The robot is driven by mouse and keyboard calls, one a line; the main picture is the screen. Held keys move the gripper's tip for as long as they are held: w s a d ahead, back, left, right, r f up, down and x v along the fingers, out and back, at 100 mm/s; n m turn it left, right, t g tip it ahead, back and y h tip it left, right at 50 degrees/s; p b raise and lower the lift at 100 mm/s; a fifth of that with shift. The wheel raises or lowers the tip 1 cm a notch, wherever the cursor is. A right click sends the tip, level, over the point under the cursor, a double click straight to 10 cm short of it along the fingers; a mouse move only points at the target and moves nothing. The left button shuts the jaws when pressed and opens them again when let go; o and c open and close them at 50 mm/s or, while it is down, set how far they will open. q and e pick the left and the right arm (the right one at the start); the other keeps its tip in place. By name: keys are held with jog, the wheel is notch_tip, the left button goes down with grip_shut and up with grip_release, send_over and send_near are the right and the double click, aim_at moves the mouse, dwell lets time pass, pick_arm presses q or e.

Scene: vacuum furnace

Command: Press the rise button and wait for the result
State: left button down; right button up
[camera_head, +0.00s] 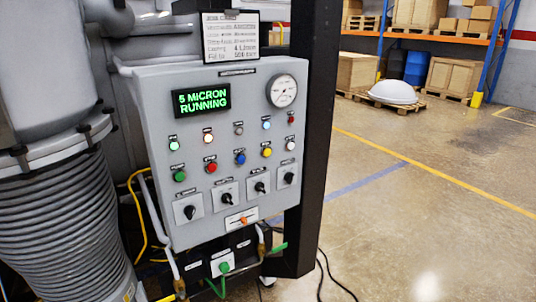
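A grey control panel (143,100) stands at the centre-left in the head view. Its display (202,100) reads "5 MICRON RUNNING" in green. A row of push buttons crosses the panel: green (180,176), red (211,167), blue (240,158), yellow (266,152) and white (290,144). Their labels are too small to read, so I cannot tell which is the rise button. Small lamps sit above them; the green lamp (174,145) looks lit. A round dial gauge (282,90) is at upper right. Neither of my grippers is in view.
Black rotary switches (225,198) and a small orange lever (243,220) sit below the buttons. A ribbed grey hose (65,230) stands at left. A black post (314,140) stands right of the panel. Cables lie on the floor; the floor (420,200) at right is clear.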

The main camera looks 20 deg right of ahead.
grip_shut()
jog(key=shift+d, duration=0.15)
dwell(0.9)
